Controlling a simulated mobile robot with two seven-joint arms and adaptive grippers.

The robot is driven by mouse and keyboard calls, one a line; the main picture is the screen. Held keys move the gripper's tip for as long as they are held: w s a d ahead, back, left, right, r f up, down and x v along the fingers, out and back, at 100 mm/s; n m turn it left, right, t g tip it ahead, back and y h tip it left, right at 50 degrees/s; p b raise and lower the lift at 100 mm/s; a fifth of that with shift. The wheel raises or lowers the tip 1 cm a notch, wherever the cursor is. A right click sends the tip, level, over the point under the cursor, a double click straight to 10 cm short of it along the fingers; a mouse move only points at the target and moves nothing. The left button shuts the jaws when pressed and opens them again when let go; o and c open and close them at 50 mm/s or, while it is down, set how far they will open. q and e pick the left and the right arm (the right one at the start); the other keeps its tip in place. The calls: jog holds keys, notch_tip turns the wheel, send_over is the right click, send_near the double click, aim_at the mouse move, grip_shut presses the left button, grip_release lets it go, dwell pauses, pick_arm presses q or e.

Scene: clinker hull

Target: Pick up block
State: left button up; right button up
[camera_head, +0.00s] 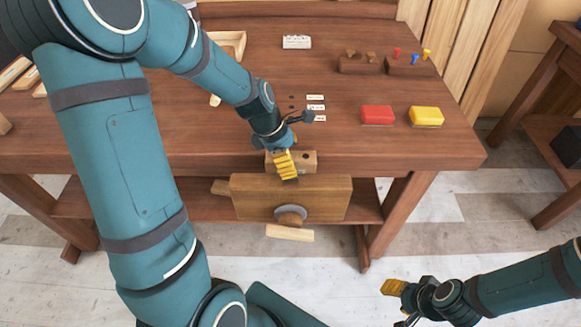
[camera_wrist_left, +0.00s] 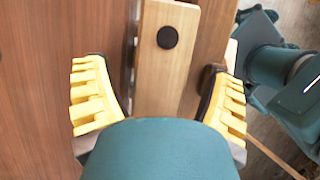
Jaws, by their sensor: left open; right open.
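A pale wooden block (camera_head: 306,160) with a dark round spot stands at the table's front edge, behind the wooden vise jaw (camera_head: 250,196). In the left wrist view the block (camera_wrist_left: 165,85) lies between the table edge and the brown jaw; I cannot tell if it is clamped. My left gripper (camera_head: 284,165) is over the block's left part. In the wrist view its yellow fingers (camera_wrist_left: 160,78) are spread on either side of the block, with gaps visible. The block's lower part is hidden. My right gripper (camera_head: 394,288) is empty, low at the right, away from the table.
A red block (camera_head: 377,113) and a yellow block (camera_head: 426,115) lie on the tabletop. Behind them are wooden holders (camera_head: 410,67) with coloured pegs. White labels (camera_head: 316,107), a white box (camera_head: 297,42) and a wooden tray (camera_head: 230,40) are also there. The vise handle (camera_head: 289,233) sticks out in front.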

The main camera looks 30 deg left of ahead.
pick_arm(q)
jog(key=c, duration=1.4)
jog(key=shift+r, duration=0.1)
